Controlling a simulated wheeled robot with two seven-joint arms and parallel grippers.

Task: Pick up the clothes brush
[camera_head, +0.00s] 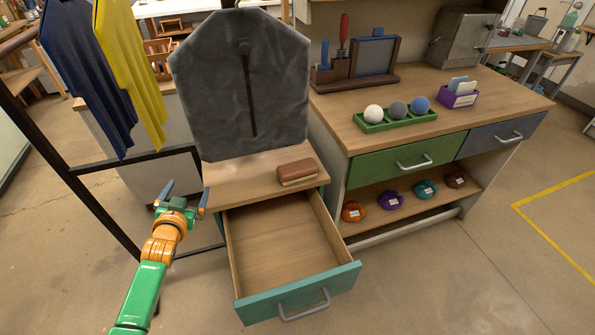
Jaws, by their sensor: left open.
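The clothes brush (297,171), a brown block with a pale bristle side below, lies on the small wooden cabinet top (235,182), near its right edge. My left gripper (181,190) is open and empty, left of the cabinet. Its two blue-grey fingers point up and away, well apart from the brush. My right gripper is not in view.
An empty drawer (265,235) with a teal front stands pulled out below the brush. A dark grey upright board (240,100) stands behind the brush. A black rack (95,205) with hanging cloths is at left. The workbench (362,137) at right holds a green tray of balls.

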